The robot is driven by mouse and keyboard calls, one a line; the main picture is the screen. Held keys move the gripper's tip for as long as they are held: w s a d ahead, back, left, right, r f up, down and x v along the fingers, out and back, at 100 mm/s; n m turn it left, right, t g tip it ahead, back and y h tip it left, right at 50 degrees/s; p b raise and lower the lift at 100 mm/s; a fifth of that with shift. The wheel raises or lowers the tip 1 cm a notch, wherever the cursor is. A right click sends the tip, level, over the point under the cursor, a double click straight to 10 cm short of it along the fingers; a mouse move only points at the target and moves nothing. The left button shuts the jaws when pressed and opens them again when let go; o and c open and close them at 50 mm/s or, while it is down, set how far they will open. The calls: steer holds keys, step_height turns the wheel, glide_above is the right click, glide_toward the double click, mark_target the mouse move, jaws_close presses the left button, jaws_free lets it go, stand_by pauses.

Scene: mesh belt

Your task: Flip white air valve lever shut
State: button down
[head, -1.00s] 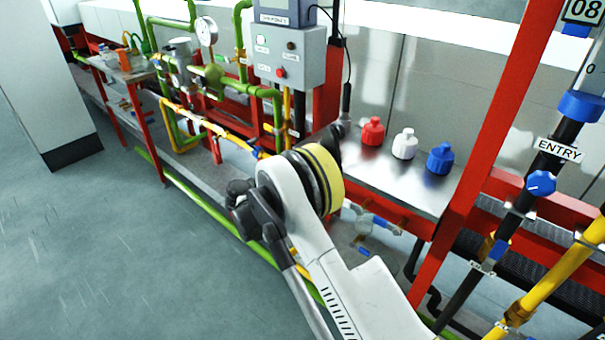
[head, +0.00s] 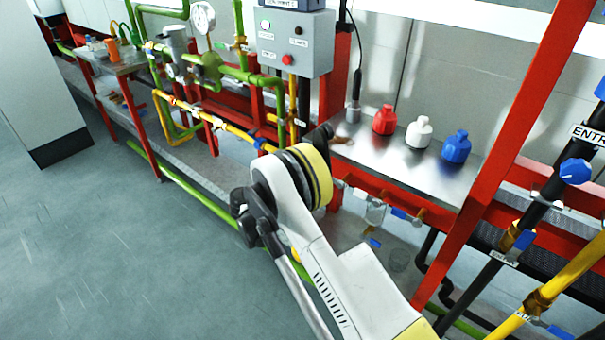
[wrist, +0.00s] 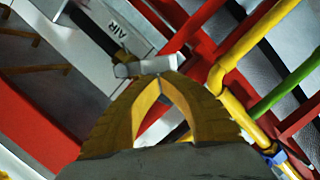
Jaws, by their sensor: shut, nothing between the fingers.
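In the wrist view, the white lever (wrist: 150,66) lies across the end of a dark pipe (wrist: 98,36), beside a white label reading AIR (wrist: 117,28). My gripper (wrist: 160,76) has its yellow fingers together, with nothing between them. Its tips are right at the lever, overlapping it in the picture; I cannot tell whether they touch. In the head view, my arm reaches towards the red frame, and its links hide the gripper. I cannot make out the white lever there.
A steel shelf (head: 372,157) holds red (head: 384,121), white (head: 419,133) and blue (head: 456,147) bottles. A grey control box (head: 293,43) stands left of it. In the wrist view, yellow (wrist: 250,42) and green (wrist: 289,84) pipes run close on the right. Open floor lies left.

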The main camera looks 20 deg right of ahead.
steer(key=shift+s+d+f, duration=0.25)
steer(key=shift+s+f, duration=0.05)
steer(key=shift+f, duration=0.2)
steer(key=shift+s+d+f, duration=0.25)
steer(key=shift+f, duration=0.2)
steer(key=shift+s+f, duration=0.1)
steer(key=shift+f, duration=0.05)
stand_by(0.3)
